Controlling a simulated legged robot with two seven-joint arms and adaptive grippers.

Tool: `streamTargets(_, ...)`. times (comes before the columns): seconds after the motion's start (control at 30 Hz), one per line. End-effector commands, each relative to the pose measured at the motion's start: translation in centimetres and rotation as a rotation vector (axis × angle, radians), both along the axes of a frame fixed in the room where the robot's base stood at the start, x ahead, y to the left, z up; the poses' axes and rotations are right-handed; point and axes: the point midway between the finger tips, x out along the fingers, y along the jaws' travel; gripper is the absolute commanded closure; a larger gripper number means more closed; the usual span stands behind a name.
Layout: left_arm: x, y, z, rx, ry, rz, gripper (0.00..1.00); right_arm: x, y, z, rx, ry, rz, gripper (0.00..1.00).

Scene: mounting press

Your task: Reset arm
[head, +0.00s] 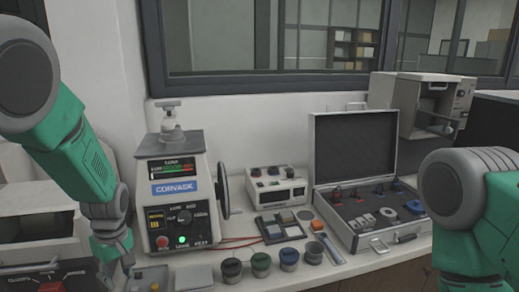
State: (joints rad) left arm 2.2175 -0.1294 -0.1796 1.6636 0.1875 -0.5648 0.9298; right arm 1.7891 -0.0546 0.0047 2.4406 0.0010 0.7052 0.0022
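My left arm comes in from the left and bends down. My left gripper (118,268) is at the lower left, in front of the mounting press's left side, partly cut off by the bottom edge. Its fingers are not clear, so I cannot tell whether it is open or shut. My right arm shows at the right edge; its gripper is out of view. The mounting press (178,190), a white machine labelled CORVASK, stands upright on the bench with a lit green display, a green light and a black handwheel (223,191) on its right side.
Several small jars (261,264) line the bench's front edge. Behind them are a sample tray (281,227) and a white control box (276,186). An open case (352,150) with tools stands right of centre. A white machine (423,103) is at the back right.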

Motion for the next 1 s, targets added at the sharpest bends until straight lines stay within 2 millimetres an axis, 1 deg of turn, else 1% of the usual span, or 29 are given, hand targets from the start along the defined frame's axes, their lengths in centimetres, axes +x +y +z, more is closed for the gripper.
streamTargets(0.03,-2.3,0.1,-4.4,0.004,0.022,-0.067,0.69,0.0,0.0,-1.5,0.0,0.0,0.0,0.55)
streamTargets(0.07,-3.5,0.1,-6.4,0.007,0.027,-0.116,0.69,0.0,0.0,-1.9,0.0,0.0,0.0,0.55)
streamTargets(0.1,-5.2,0.1,-9.0,0.01,0.035,-0.184,0.69,0.0,0.0,-2.6,0.0,0.0,0.0,0.55)
streamTargets(0.17,-8.0,-0.1,-12.7,0.013,0.046,-0.288,0.69,0.0,0.0,-3.5,0.0,0.0,0.0,0.55)
streamTargets(0.2,-10.0,-0.2,-15.0,0.012,0.053,-0.361,0.69,0.0,0.0,-4.2,0.0,0.0,0.0,0.55)
streamTargets(0.27,-13.3,-0.6,-18.3,0.008,0.063,-0.473,0.69,0.0,0.0,-5.3,0.0,0.0,0.0,0.55)
streamTargets(0.3,-15.6,-0.9,-20.3,0.002,0.067,-0.551,0.69,-0.1,0.0,-6.0,0.0,0.0,0.0,0.55)
streamTargets(0.37,-19.2,-1.5,-23.0,-0.009,0.074,-0.668,0.69,-0.1,0.0,-7.1,0.0,0.0,0.0,0.55)
streamTargets(0.4,-21.5,-2.0,-24.4,-0.019,0.075,-0.746,0.69,-0.1,0.0,-7.8,0.0,0.0,0.0,0.55)
streamTargets(0.5,-26.7,-3.2,-26.7,-0.044,0.068,-0.921,0.69,-0.1,0.0,-9.3,0.0,0.0,0.0,0.55)
streamTargets(0.6,-30.2,-4.2,-27.6,-0.063,0.053,-1.045,0.69,-0.1,0.0,-10.2,0.0,0.0,0.0,0.55)
streamTargets(0.63,-31.0,-4.5,-27.7,-0.068,0.048,-1.072,0.69,-0.1,0.0,-10.4,0.0,0.0,0.0,0.55)
streamTargets(0.7,-32.0,-4.9,-27.7,-0.075,0.038,-1.118,0.69,-0.1,0.0,-10.6,0.0,0.0,0.0,0.55)
streamTargets(0.77,-32.5,-5.0,-27.6,-0.077,0.034,-1.138,0.69,-0.1,0.0,-10.7,0.0,0.0,0.0,0.55)
streamTargets(1.0,-32.6,-5.1,-27.5,-0.076,0.03,-1.148,0.69,-0.1,0.0,-10.6,0.0,0.0,0.0,0.55)
